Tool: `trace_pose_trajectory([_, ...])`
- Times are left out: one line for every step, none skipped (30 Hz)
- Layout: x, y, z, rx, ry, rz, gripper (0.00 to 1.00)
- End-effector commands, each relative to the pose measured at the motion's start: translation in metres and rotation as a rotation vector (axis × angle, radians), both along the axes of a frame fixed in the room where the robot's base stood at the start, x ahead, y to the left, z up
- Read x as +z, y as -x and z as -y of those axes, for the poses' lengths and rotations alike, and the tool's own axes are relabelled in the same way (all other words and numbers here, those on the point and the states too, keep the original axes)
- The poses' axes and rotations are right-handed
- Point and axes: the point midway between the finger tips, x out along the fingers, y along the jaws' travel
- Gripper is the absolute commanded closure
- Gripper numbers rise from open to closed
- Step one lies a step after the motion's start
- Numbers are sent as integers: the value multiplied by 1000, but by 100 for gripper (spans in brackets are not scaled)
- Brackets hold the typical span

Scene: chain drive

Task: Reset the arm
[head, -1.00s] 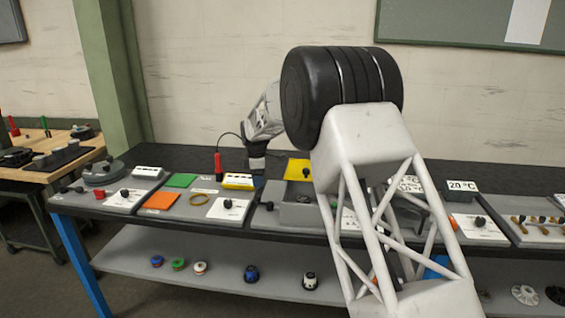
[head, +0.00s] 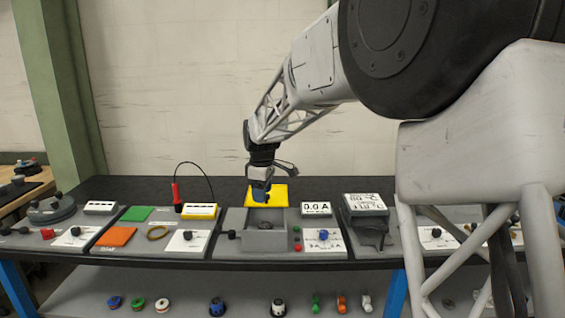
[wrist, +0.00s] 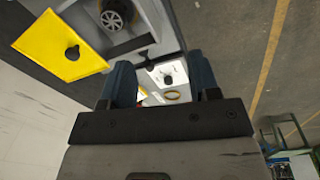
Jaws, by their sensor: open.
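My gripper (head: 260,192) hangs down over the middle of the bench, in front of the yellow plate, in the head view. In the wrist view its two blue fingers (wrist: 160,82) stand apart with nothing between them, so it is open and empty. The yellow plate (head: 280,195) with a dark knob also shows in the wrist view (wrist: 50,45). Below the gripper is an open grey box (head: 265,241); a spoked round part (wrist: 113,20) lies in a grey recess in the wrist view.
The bench carries a green plate (head: 137,213), an orange plate (head: 116,236), a red probe (head: 177,197) on a cable and a 0.0 A display (head: 316,209). Several small coloured parts lie on the lower shelf (head: 180,290). The air above the bench's left half is clear.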

Motion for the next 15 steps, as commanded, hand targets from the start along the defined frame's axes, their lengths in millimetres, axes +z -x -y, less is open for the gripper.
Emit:
trace_pose_trajectory([7,11,11,-30,-3,5,44])
trace_pose_trajectory([10,17,16,-50,-5,7,44])
trace_pose_trajectory([14,25,24,-77,-7,9,44])
trace_pose_trajectory([17,31,29,-96,-9,12,44])
trace_pose_trajectory([19,37,35,-117,-10,14,44])
trace_pose_trajectory([23,46,42,-143,-14,18,44])
trace_pose_trajectory([25,52,47,-163,-15,19,44])
trace_pose_trajectory([28,59,52,-182,-17,22,44])
trace_pose_trajectory([31,67,59,-209,-19,24,44])
trace_pose_trajectory([33,74,65,-229,-21,26,44])
trace_pose_trajectory([36,81,70,-250,-24,28,44])
trace_pose_trajectory([38,90,77,-275,-26,30,44])
trace_pose_trajectory([40,96,82,-294,-29,33,44])
trace_pose_trajectory([41,103,86,-314,-30,35,44])
trace_pose_trajectory([43,112,93,-340,-33,36,44])
